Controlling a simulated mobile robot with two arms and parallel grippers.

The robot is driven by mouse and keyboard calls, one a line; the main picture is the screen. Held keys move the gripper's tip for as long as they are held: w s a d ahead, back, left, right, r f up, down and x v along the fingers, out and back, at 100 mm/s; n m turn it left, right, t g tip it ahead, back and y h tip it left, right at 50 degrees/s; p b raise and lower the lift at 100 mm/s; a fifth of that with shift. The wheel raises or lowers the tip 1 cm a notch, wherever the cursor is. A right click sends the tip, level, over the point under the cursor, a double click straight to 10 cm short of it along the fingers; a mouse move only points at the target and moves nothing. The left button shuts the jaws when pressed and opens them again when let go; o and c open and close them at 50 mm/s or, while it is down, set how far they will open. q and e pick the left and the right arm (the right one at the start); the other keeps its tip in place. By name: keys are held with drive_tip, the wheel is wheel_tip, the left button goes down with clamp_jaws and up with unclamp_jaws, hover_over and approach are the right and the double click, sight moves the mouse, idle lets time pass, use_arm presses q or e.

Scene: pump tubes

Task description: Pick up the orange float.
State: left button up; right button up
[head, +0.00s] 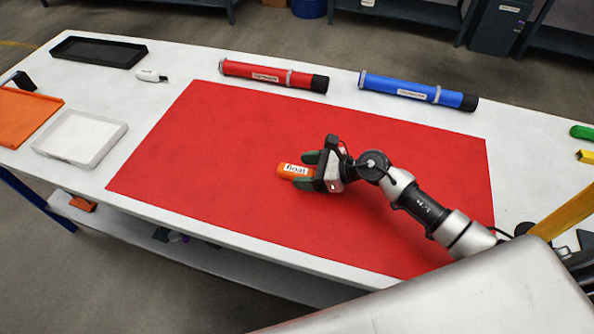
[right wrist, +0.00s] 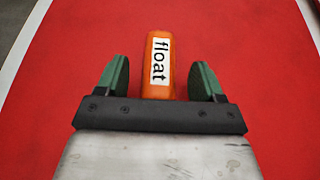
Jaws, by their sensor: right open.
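The orange float (head: 292,170) lies on the red mat (head: 240,135), with a white label reading "float" on its top. My right gripper (head: 306,170) is at the float, with its fingers on either side of it. In the right wrist view the float (right wrist: 158,65) lies between the two green fingertips of my right gripper (right wrist: 160,78). The jaws are open, and red mat shows between the float and each finger. The float's near end is hidden behind the gripper's black front edge. My left gripper is in neither view.
A red tube (head: 272,76) and a blue tube (head: 417,91) lie along the table's far side. A black tray (head: 98,53), a white tray (head: 80,138), an orange tray (head: 30,112) and a small white labelled object (head: 151,76) are on the left. The mat around the float is clear.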

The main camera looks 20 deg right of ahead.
drive_tip(key=c, duration=1)
